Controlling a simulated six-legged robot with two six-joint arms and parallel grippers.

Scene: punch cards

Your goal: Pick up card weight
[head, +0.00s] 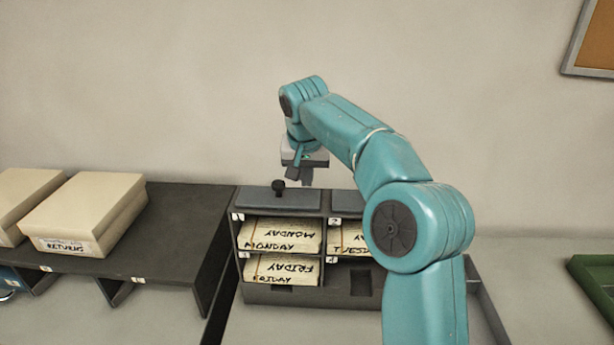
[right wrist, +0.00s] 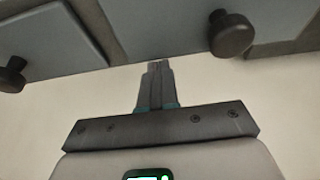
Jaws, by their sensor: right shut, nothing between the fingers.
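A card weight (head: 262,198), a flat grey plate with a black knob (head: 278,187), lies on top of the left part of the card rack. A second grey plate (head: 346,203) lies to its right, partly hidden by my right arm. The right wrist view shows grey plates with one black knob (right wrist: 232,34) at the upper right and another (right wrist: 11,76) at the left. My right gripper (head: 299,178) is above the rack, just right of the left knob in the head view. Its fingers (right wrist: 158,72) are shut and empty, apart from both knobs.
The dark rack (head: 290,296) holds card bundles labelled Monday (head: 278,234), Friday (head: 280,268) and Tuesday (head: 349,240). A dark shelf (head: 178,215) at left carries pale boxes (head: 84,212). A green tray (head: 592,290) lies at far right. The wall is behind.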

